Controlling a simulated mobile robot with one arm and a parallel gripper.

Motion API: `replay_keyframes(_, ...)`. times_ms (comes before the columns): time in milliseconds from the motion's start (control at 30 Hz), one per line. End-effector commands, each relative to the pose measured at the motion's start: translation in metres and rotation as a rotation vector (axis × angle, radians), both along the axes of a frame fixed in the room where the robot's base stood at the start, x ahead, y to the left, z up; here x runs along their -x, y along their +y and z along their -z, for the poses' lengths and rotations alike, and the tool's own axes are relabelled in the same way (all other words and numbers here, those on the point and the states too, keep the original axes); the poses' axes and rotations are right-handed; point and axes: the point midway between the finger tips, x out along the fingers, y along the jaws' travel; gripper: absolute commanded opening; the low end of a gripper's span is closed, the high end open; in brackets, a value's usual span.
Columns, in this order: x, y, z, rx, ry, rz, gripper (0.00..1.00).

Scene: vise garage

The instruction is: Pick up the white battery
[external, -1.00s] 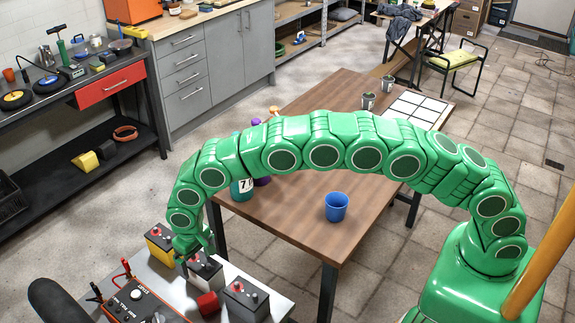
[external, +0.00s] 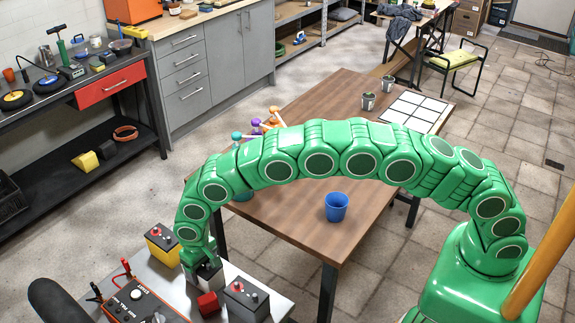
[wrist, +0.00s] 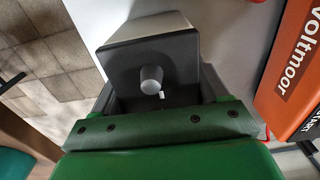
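The white battery (external: 207,276), with a dark top, stands on the metal bench between the yellow battery (external: 162,244) and a dark grey battery (external: 246,299). My gripper (external: 200,262) is down over its top and hides part of it. In the wrist view the white battery (wrist: 150,27) is right in front of my gripper (wrist: 158,108), with its dark top and one grey terminal facing the camera. Dark parts of the gripper show at both sides of the top. I cannot tell whether they press on it.
A small red block (external: 208,304) lies in front of the white battery. An orange-and-black charger (external: 140,302) sits to the left; its Voltmoor label shows in the wrist view (wrist: 298,45). A wooden table with a blue cup (external: 336,207) stands behind the bench.

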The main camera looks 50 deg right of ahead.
Motion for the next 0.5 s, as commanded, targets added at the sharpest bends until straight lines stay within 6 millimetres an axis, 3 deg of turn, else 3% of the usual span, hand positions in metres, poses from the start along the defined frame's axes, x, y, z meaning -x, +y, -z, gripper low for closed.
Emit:
replay_keyframes(33, 0.0001, 0.0, 0.0001, 0.0, 0.0, 0.0, 0.5)
replay_keyframes(367, 0.0002, 0.0, 0.0002, 0.0, 0.0, 0.0, 0.0)
replay_keyframes(500, 0.0001, 0.0, -0.0001, 0.0, 0.0, 0.0, 0.0)
